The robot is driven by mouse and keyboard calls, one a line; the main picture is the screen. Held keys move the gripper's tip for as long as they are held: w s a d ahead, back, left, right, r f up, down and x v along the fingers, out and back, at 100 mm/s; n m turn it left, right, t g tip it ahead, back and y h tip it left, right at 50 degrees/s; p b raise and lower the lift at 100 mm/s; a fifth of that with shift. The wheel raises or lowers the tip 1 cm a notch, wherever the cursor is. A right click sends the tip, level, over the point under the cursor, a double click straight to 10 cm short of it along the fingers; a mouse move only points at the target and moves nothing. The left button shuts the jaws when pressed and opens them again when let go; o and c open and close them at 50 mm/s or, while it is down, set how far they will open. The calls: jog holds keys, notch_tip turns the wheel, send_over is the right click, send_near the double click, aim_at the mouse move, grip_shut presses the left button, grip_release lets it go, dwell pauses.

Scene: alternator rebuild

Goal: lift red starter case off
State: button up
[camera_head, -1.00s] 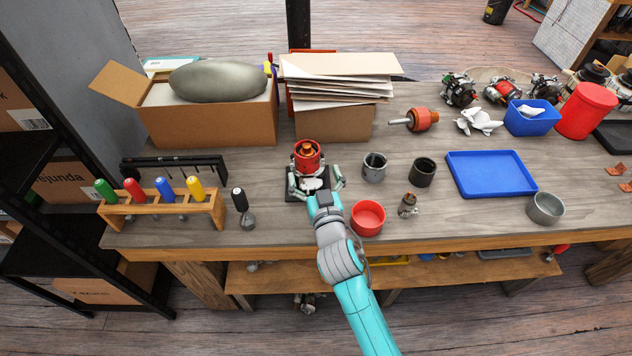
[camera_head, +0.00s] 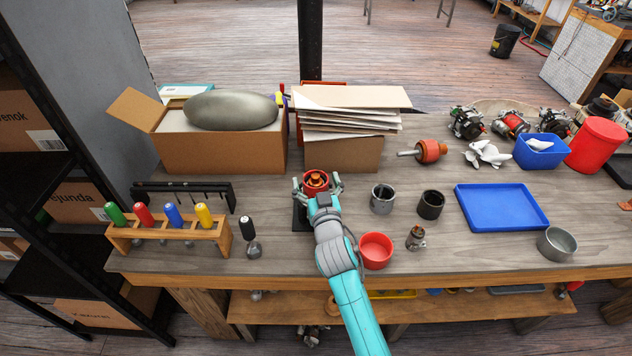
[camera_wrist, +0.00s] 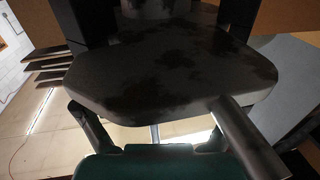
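The red starter case (camera_head: 308,182) stands upright at the middle of the bench in the head view, with an orange-copper core showing in its open top. A black base (camera_head: 299,217) shows below it, partly hidden by my arm. My gripper (camera_head: 317,184) is raised at the case from the front. Its fingers are spread, one to the left and one to the right of the case. I cannot tell whether they touch it. The lower part of the case is hidden behind my wrist. The wrist view shows mostly a dark surface up close and does not clearly show the case.
A grey cup (camera_head: 382,199), a black cup (camera_head: 430,204), a red bowl (camera_head: 376,250) and a small metal part (camera_head: 416,238) lie to the right. A cardboard box (camera_head: 345,154) stands close behind. A blue tray (camera_head: 502,222) is farther right, and a screwdriver rack (camera_head: 170,234) is left.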

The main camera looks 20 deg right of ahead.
grip_shut()
jog(key=shift+r, duration=0.5)
dwell(0.9)
jog(key=shift+r, duration=0.45)
jog(key=shift+r, duration=0.15)
jog(key=shift+r, duration=1.05)
jog(key=shift+r, duration=0.2)
jog(key=shift+r, duration=1.1)
jog(key=shift+r, duration=0.15)
